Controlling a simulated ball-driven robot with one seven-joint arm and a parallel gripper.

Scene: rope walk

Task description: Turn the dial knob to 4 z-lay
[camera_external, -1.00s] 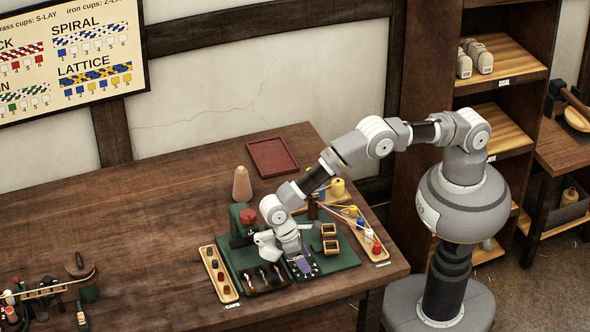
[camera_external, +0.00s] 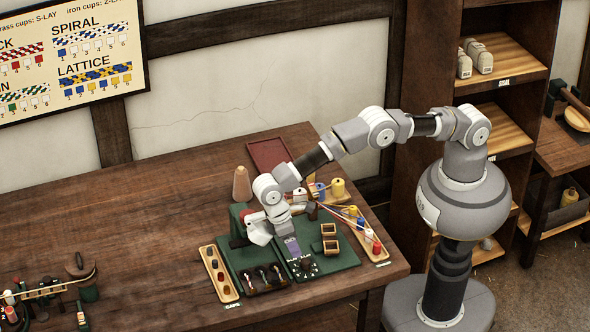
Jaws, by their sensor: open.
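A small dark dial knob (camera_external: 305,264) with pale marks around it sits on the green board (camera_external: 343,259) on the workbench. The marks are too small to read, so its setting cannot be told. My gripper (camera_external: 294,252) is open and points down, just above and to the left of the knob in the picture. Nothing shows between its fingers. Whether it touches the knob cannot be told.
A dark tray of hooks (camera_external: 264,279) and a wooden tray of caps (camera_external: 220,274) lie left of the dial. Small wooden boxes (camera_external: 330,246) and a tray of coloured spools (camera_external: 368,240) are at right. A red tray (camera_external: 268,154) lies behind.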

